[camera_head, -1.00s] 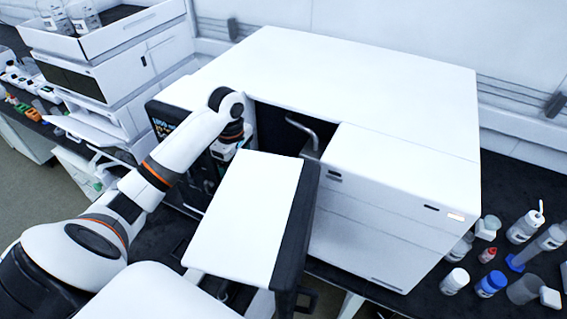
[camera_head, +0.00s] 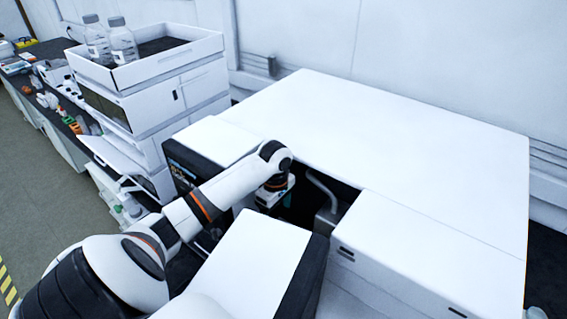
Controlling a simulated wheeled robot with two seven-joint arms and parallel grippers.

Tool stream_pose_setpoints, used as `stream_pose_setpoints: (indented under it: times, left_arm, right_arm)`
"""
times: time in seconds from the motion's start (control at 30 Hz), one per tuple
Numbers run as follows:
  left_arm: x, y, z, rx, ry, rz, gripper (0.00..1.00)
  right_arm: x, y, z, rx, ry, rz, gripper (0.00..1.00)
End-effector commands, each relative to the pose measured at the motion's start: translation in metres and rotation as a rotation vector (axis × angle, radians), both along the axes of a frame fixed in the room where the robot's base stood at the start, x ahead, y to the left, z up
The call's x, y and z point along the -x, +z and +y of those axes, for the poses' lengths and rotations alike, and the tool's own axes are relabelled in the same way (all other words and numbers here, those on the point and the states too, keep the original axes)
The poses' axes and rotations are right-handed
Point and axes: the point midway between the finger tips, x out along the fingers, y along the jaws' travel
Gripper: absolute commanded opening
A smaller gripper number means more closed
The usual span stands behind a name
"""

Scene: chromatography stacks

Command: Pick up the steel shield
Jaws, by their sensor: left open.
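My left arm reaches in from the left over the large white instrument (camera_head: 400,140). My left gripper (camera_head: 272,200) points down into the dark opening in the instrument's front. It is open, though its fingertips are largely hidden in the shadow. A grey curved metal piece (camera_head: 321,188) stands just right of the gripper inside the opening, apart from it. I cannot tell whether this piece belongs to the steel shield; nothing else in view is clearly the shield. My right gripper is not in view.
A white panel with a dark edge (camera_head: 255,258) stands out in front of the opening, close to my left arm. A stack of white modules (camera_head: 150,100) with bottles (camera_head: 122,42) on top stands at the left. The instrument's flat top is clear.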

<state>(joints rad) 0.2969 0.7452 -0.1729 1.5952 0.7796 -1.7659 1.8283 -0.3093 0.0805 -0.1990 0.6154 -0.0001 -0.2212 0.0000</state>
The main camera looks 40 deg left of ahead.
Motion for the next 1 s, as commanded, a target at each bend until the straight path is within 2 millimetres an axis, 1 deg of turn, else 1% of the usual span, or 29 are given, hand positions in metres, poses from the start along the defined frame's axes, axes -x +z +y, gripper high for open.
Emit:
stream_pose_setpoints:
  times: [0.13,0.2,0.3,0.4,0.5,0.73,0.97,1.0]
  left_arm:
    - [0.001,-0.014,0.000,0.000,0.000,0.003,0.80]
    - [0.001,-0.025,0.000,0.000,0.000,0.003,0.80]
    - [0.001,-0.043,0.000,-0.002,0.001,0.004,0.80]
    - [0.001,-0.055,0.000,-0.001,0.001,0.003,0.80]
    - [0.000,-0.061,0.000,0.000,0.000,0.001,0.80]
    - [0.000,-0.062,0.000,0.000,0.000,0.000,0.80]
    - [0.000,-0.062,0.000,-0.001,0.000,0.000,0.42]
    - [0.000,-0.062,0.000,-0.001,0.000,0.000,0.36]
  right_arm:
    - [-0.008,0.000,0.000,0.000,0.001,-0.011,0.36]
    - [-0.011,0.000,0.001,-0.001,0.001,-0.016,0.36]
    - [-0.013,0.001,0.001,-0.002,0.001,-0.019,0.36]
    - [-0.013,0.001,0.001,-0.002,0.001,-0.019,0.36]
    - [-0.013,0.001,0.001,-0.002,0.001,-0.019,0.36]
    - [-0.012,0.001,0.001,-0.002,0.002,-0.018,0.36]
    - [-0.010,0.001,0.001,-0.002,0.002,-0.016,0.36]
    - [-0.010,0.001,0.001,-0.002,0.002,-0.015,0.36]
